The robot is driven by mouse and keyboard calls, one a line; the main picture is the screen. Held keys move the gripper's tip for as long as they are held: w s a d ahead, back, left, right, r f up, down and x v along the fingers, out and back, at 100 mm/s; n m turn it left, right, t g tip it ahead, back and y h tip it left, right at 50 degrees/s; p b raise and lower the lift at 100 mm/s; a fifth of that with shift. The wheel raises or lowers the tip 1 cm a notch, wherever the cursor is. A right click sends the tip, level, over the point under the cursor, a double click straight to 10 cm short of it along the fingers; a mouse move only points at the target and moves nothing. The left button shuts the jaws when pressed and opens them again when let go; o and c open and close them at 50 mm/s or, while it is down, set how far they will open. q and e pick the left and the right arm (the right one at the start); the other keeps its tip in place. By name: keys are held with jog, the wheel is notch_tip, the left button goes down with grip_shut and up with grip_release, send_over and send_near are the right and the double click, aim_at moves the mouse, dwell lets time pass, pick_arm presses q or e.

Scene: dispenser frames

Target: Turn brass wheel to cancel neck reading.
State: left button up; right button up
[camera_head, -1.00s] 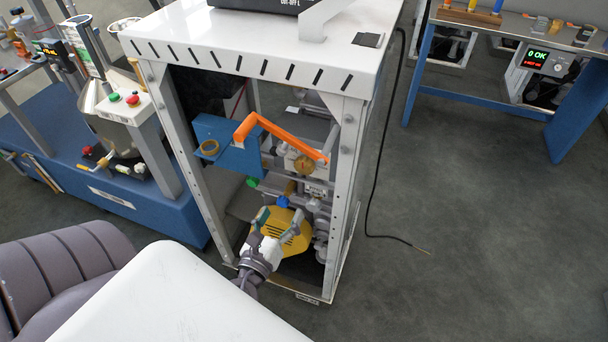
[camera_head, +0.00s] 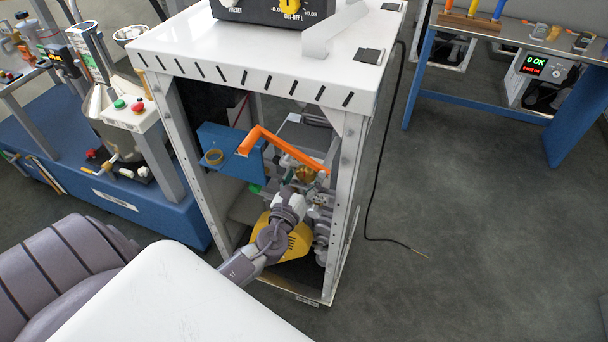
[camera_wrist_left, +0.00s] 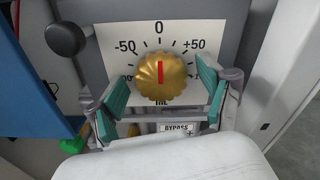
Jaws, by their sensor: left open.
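My left gripper (camera_wrist_left: 160,97) is open, with one teal fingertip on each side of the wheel's lower half. I cannot tell whether the fingertips touch it. In the head view my left gripper (camera_head: 296,188) reaches into the dispenser frame, just in front of the wheel. My right gripper is not in view.
An orange bar (camera_head: 285,149) crosses the frame opening above the wheel, beside a blue plate (camera_head: 228,152). A yellow part (camera_head: 299,243) lies below my arm. A dark round knob (camera_wrist_left: 67,38) stands left of the dial. White frame posts (camera_head: 344,205) border the opening.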

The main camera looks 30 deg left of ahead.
pick_arm(q)
jog(key=c, duration=1.2)
jog(key=shift+o, duration=0.2)
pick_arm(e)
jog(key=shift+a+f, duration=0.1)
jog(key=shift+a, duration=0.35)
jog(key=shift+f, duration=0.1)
pick_arm(q)
jog(key=n+b, duration=0.2)
jog(key=shift+f+n, duration=0.2)
jog(key=shift+n, duration=0.1)
jog(key=n+b, duration=0.2)
jog(key=n, duration=0.2)
jog(key=n+b, duration=0.1)
jog(key=n, duration=0.3)
jog(key=shift+b, duration=0.35)
jog(key=shift+a+r+n, duration=0.1)
jog(key=shift+n, duration=1.9)
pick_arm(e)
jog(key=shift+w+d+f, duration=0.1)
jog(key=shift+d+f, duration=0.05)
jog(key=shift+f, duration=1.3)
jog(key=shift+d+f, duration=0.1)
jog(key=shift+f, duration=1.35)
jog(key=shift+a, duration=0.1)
